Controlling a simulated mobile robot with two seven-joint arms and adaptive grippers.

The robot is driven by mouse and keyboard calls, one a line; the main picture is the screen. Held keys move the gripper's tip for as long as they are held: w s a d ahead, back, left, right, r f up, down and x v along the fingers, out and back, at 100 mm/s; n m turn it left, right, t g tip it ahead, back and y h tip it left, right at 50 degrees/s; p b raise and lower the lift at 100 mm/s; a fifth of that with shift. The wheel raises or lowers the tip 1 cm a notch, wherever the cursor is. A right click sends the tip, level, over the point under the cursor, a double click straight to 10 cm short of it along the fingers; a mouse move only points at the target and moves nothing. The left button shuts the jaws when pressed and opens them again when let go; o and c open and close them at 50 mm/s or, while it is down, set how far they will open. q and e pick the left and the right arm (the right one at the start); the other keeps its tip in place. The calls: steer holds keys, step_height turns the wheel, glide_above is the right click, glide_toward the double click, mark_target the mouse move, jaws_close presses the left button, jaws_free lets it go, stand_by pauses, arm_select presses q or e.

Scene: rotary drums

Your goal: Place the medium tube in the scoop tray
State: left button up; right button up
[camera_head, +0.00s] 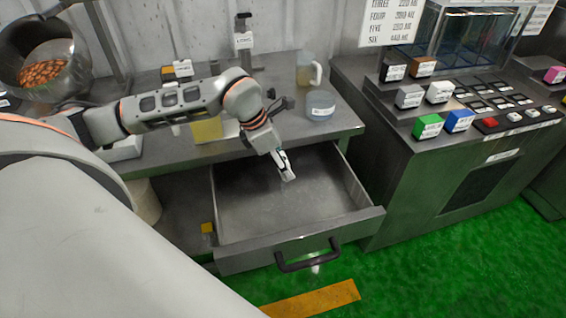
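My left gripper (288,174) points down over the open drawer (235,205), near its middle. A small pale piece shows at its tip; I cannot tell whether it is a finger or a held tube. I cannot tell whether the gripper is open or shut. I cannot pick out the medium tube or the scoop tray for certain. The drawer floor looks bare around the gripper. My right gripper is not in view.
On the metal counter (345,120) stand a clear jug (309,70) and a bluish round container (320,105). A yellow box (207,130) stands behind my arm. A console (430,150) with coloured blocks is at right. The drawer's black handle (307,259) sticks out frontward.

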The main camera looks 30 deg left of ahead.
arm_select(q)
steer(key=shift+f, duration=0.1)
steer(key=shift+f, duration=0.15)
steer(key=o, duration=1)
steer(key=shift+r, duration=0.35)
steer(key=v, duration=1.1)
steer(key=shift+s+r, duration=0.15)
steer(key=shift+r, duration=0.2)
steer(key=shift+a, duration=0.1)
